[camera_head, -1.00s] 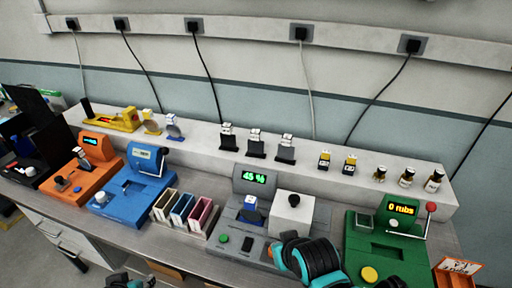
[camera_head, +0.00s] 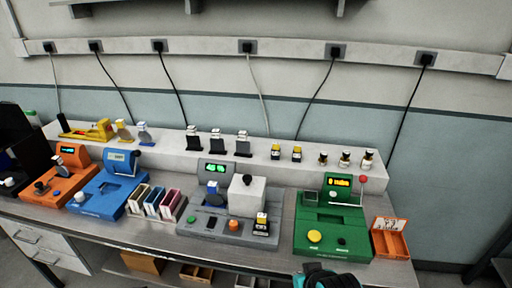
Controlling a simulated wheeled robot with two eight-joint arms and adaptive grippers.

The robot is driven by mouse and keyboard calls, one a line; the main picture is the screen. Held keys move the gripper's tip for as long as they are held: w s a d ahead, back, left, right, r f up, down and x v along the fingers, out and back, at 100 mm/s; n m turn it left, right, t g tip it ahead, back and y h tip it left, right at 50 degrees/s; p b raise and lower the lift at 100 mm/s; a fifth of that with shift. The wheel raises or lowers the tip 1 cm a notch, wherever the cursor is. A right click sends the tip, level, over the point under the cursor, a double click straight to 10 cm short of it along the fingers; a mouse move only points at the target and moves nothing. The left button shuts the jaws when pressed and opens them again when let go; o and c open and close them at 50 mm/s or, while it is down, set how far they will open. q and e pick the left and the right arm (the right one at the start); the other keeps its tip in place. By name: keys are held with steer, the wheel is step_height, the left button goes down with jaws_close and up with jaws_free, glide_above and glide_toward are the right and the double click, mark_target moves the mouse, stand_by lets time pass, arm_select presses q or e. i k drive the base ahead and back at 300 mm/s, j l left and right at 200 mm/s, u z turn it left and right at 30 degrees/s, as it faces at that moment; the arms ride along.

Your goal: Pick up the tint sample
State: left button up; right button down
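No readable label marks the tint sample, so I cannot tell for sure which thing it is. The grey machine (camera_head: 190,222) with a green-lit display holds a small blue piece (camera_head: 212,188) upright below the display. My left gripper is out of view.
A white block with a black knob (camera_head: 246,194) sits on the grey machine. A green machine (camera_head: 333,232) and an orange box (camera_head: 391,238) stand to the right. Coloured holders (camera_head: 172,205), a blue machine (camera_head: 103,192) and an orange machine (camera_head: 62,186) stand left. Small bottles (camera_head: 345,159) stand on the ledge.

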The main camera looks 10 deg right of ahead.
mark_target(217, 144)
steer(key=i+j+z, duration=0.25)
steer(key=z, duration=0.15)
steer(key=i+j+z, duration=0.2)
steer(key=j+z, duration=0.15)
steer(key=i+j+z, duration=0.15)
steer(key=j+z, duration=0.25)
